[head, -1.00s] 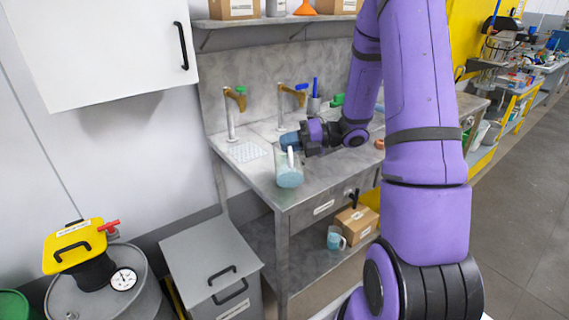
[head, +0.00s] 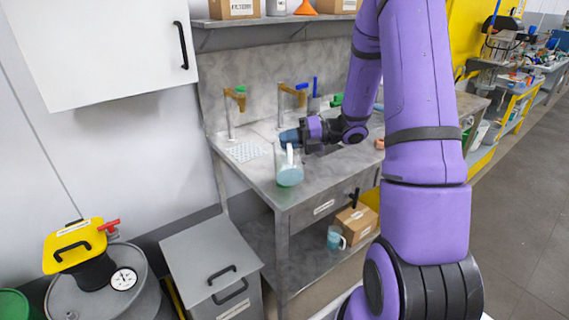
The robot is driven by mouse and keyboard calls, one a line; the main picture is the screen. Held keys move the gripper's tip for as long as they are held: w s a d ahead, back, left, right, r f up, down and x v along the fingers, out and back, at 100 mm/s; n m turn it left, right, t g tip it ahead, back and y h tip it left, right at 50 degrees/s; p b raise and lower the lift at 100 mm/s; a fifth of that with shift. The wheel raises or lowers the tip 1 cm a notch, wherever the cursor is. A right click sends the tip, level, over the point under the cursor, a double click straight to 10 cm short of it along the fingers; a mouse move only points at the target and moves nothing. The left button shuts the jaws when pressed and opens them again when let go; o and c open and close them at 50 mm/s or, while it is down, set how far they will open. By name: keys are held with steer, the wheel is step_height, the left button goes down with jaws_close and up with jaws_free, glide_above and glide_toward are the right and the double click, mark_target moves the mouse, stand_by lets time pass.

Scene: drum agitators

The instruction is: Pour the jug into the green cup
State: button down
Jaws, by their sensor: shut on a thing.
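A clear jug (head: 288,162) with pale blue liquid in its lower part is at the front left of the steel worktop. It looks close to upright. My gripper (head: 291,140) reaches it from the right and is shut on its upper part; the handle and the exact grip are hard to make out. Whether the jug's base touches the worktop I cannot tell. A small green thing (head: 337,100) shows at the back of the worktop, left of my arm. It may be the green cup, but it is too small to be sure.
Two brass taps (head: 237,96) stand behind the jug, with a white perforated mat (head: 245,151) at left. A blue mug (head: 335,238) and a cardboard box (head: 356,220) are on the lower shelf.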

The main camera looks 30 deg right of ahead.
mark_target(284, 175)
steer(key=shift+w+d+r+m+g, duration=0.1)
steer(key=shift+w+d+r+m, duration=0.15)
steer(key=shift+w, duration=0.2)
steer(key=shift+w+d+r+m+g, duration=0.1)
steer(key=shift+w+d+r+m, duration=0.1)
steer(key=shift+w+m, duration=0.2)
steer(key=shift+w+d+r+m+g, duration=0.15)
steer(key=shift+w+d+m, duration=0.1)
steer(key=shift+w, duration=0.2)
stand_by(1.9)
